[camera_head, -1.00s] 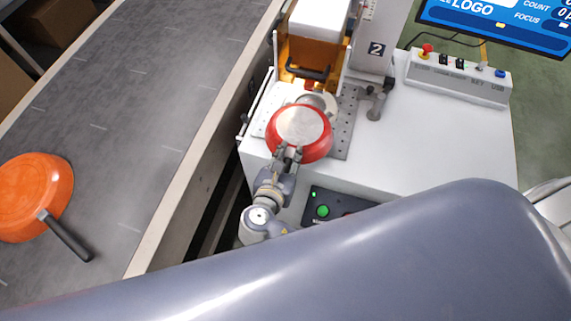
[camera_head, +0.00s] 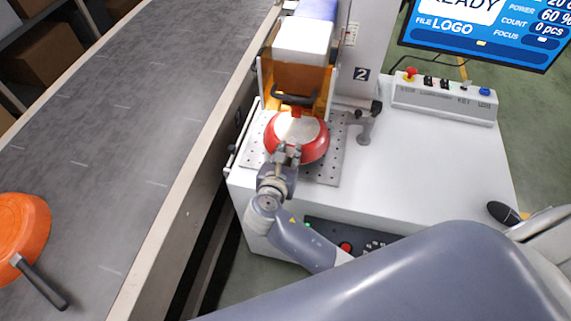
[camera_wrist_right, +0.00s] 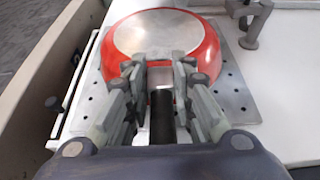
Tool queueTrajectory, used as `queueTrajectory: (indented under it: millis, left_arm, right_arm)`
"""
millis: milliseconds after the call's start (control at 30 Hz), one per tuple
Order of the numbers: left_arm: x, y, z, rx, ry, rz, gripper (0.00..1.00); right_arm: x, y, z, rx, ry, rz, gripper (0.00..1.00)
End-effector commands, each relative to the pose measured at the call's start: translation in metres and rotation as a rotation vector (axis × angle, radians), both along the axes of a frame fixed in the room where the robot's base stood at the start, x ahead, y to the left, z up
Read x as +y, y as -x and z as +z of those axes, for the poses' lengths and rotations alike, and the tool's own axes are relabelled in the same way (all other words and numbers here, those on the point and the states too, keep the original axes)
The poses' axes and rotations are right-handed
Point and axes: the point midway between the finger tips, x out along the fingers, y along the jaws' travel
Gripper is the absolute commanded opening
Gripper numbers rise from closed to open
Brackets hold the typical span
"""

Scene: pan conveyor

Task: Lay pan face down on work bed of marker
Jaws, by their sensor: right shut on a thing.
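A red pan (camera_head: 312,148) is bottom up over the perforated work bed (camera_head: 331,168) of the marker (camera_head: 302,45), its silvery base facing up. In the right wrist view the red pan (camera_wrist_right: 206,50) lies ahead of the fingers, with its dark handle (camera_wrist_right: 162,112) running back between them. My right gripper (camera_head: 286,153) is shut on the handle at the pan's near side; it also shows in the right wrist view (camera_wrist_right: 160,75). I cannot tell if the rim touches the bed. My left gripper is not in view.
An orange pan (camera_head: 22,232) with a dark handle lies on the grey conveyor (camera_head: 130,130) at left. A clamp post (camera_head: 364,125) stands right of the bed. A control box (camera_head: 443,96) and a screen (camera_head: 485,30) are at the back right. The white tabletop (camera_head: 430,160) between is clear.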

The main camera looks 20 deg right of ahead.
Motion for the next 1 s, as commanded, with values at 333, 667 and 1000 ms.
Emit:
queueTrajectory:
  millis: [333, 667, 1000]
  left_arm:
    - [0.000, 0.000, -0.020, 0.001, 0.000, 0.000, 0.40]
    - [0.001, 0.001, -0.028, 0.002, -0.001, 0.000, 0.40]
    - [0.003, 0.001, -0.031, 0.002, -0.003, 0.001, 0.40]
  right_arm:
    - [-0.019, -0.029, 0.000, -0.007, 0.000, 0.000, 0.00]
    - [-0.021, -0.033, -0.024, -0.005, 0.001, 0.001, 0.00]
    - [-0.021, -0.033, -0.038, -0.006, 0.001, 0.001, 0.00]
